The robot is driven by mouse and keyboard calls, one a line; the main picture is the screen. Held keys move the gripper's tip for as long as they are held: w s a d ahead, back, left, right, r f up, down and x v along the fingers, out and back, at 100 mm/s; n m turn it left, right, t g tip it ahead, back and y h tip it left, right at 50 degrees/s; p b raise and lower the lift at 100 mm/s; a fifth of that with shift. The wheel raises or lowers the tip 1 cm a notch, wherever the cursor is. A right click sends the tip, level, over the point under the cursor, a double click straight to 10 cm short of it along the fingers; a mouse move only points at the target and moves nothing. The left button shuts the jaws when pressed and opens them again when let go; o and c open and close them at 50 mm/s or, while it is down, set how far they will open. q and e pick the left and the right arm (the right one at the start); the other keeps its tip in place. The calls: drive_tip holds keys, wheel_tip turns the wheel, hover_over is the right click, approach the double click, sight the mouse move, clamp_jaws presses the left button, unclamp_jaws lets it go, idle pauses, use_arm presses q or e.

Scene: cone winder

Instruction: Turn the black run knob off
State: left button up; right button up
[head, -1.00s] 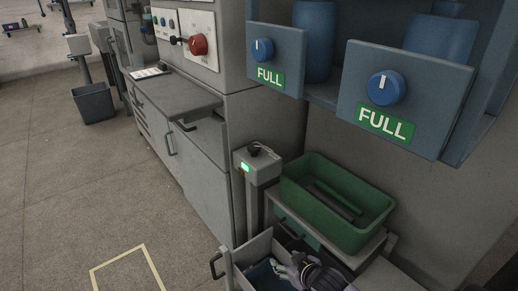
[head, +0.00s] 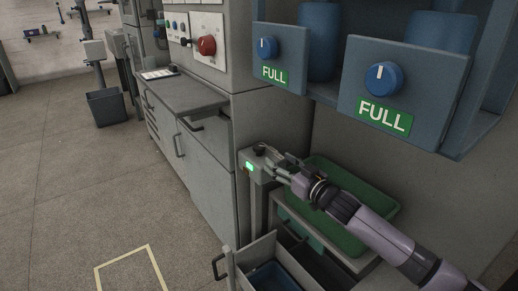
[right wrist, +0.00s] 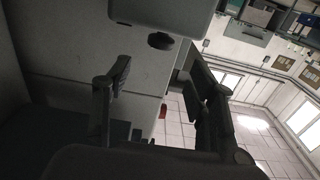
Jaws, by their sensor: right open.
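A small black knob (head: 260,149) sits on top of a grey post box (head: 250,158). A green light (head: 249,167) glows on the front of the box. My right gripper (head: 277,163) is open, with its fingers just right of the knob; I cannot tell whether they touch it. In the right wrist view the open fingers (right wrist: 160,85) stand apart with a dark round knob (right wrist: 160,41) ahead of the gap. The direction of the knob's pointer is too small to tell. My left gripper is not in view.
A green bin (head: 355,246) lies under my right arm, beside the post. An open drawer (head: 240,262) is below. Blue knob panels (head: 279,56) marked FULL overhang on the right. A red knob (head: 207,45) is on the machine panel behind.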

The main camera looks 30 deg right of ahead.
sight(263, 149)
drive_tip(key=w, duration=0.3)
drive_tip(key=w+a+b, duration=0.1)
drive_tip(key=w, duration=0.7)
drive_tip(key=shift+w+a, duration=0.1)
drive_tip(key=shift+a, duration=0.2)
drive_tip(key=shift+c, duration=0.3)
drive_tip(key=c, duration=1.1)
